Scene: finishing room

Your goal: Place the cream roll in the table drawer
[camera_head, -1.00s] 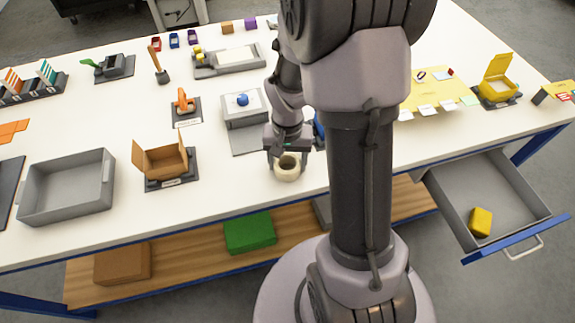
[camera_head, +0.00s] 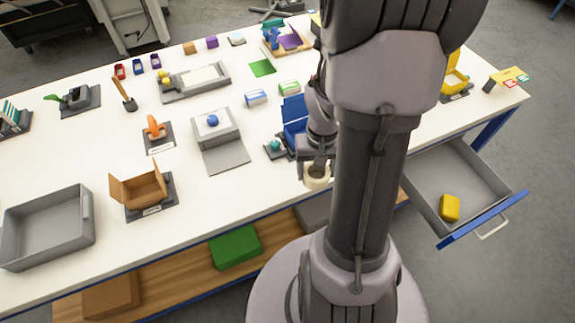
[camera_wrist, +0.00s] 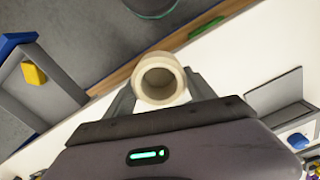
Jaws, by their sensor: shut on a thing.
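The cream roll (camera_head: 317,178) is held in my gripper (camera_head: 317,168) near the table's front edge. In the wrist view the roll (camera_wrist: 160,79) sits between the fingertips of my gripper (camera_wrist: 160,92), with its round hole facing the camera. I cannot tell exactly how far above the table it is. The table drawer (camera_head: 435,178) is pulled open at the right, beyond my arm. A yellow block (camera_head: 450,207) lies inside it near the front, and the rest of its visible floor is bare. The drawer also shows in the wrist view (camera_wrist: 55,85).
My arm hides part of the table between the roll and the drawer. A blue holder (camera_head: 294,118) stands just behind my gripper. An open cardboard box (camera_head: 140,190) and a grey bin (camera_head: 45,228) stand at the left. A shelf with a green box (camera_head: 235,246) is below.

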